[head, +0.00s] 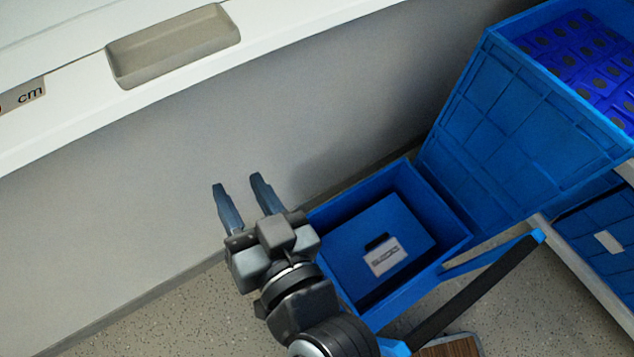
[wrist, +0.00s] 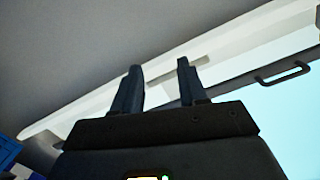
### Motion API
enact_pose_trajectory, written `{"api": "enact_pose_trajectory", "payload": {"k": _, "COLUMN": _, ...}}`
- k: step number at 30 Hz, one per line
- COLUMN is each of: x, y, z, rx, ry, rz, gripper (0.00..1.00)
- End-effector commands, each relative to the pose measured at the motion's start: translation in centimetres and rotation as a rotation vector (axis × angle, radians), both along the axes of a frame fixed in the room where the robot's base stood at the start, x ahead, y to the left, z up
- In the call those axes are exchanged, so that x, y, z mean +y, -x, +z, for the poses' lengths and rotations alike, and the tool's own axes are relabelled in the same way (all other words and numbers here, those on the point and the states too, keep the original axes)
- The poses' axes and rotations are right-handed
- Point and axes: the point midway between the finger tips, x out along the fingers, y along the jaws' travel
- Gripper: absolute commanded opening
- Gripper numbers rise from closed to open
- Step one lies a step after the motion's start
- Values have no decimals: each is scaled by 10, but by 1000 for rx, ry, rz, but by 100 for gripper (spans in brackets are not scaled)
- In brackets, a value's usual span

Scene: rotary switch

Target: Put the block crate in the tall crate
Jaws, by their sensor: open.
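A large, high-walled blue crate (head: 525,130) stands at the right in the head view, with several dark-blue patterned pieces (head: 580,50) inside. A lower open blue bin (head: 405,298) is left of it. A smaller blue box-like piece (head: 355,228) with a white label and a dark slot lies in that bin. I cannot tell for sure which of these is the block crate. My gripper (head: 238,182) is open and empty, left of the bin and above the floor, its fingers pointing towards the white counter. In the wrist view the fingers (wrist: 159,64) are apart with nothing between them.
A white counter (head: 300,32) with a grey tray (head: 175,45) runs along the upper left, above a grey panel. A shelf at the right edge holds another blue crate (head: 590,235) with a white label. Speckled floor (head: 170,315) is clear at lower left.

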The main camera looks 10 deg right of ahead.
Motion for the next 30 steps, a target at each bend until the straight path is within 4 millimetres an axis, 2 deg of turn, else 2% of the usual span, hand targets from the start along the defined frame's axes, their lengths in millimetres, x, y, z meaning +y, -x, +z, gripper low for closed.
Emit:
{"api": "enact_pose_trajectory", "payload": {"k": 1, "x": -20, "y": 19, "z": -10, "rx": 33, "ry": -6, "rz": -49, "gripper": 42}}
{"api": "enact_pose_trajectory", "payload": {"k": 3, "x": -50, "y": 44, "z": -20, "rx": 65, "ry": 0, "rz": -118, "gripper": 42}}
{"api": "enact_pose_trajectory", "payload": {"k": 8, "x": -124, "y": 105, "z": -34, "rx": 119, "ry": 63, "rz": -245, "gripper": 42}}
{"api": "enact_pose_trajectory", "payload": {"k": 12, "x": -187, "y": 159, "z": -30, "rx": 138, "ry": 160, "rz": -311, "gripper": 42}}
{"api": "enact_pose_trajectory", "payload": {"k": 15, "x": -223, "y": 188, "z": -19, "rx": 135, "ry": 234, "rz": -327, "gripper": 42}}
{"api": "enact_pose_trajectory", "payload": {"k": 18, "x": -248, "y": 206, "z": -6, "rx": 124, "ry": 292, "rz": -326, "gripper": 42}}
{"api": "enact_pose_trajectory", "payload": {"k": 21, "x": -263, "y": 216, "z": 3, "rx": 115, "ry": 330, "rz": -319, "gripper": 42}}
{"api": "enact_pose_trajectory", "payload": {"k": 30, "x": -270, "y": 221, "z": 8, "rx": 110, "ry": 348, "rz": -316, "gripper": 42}}
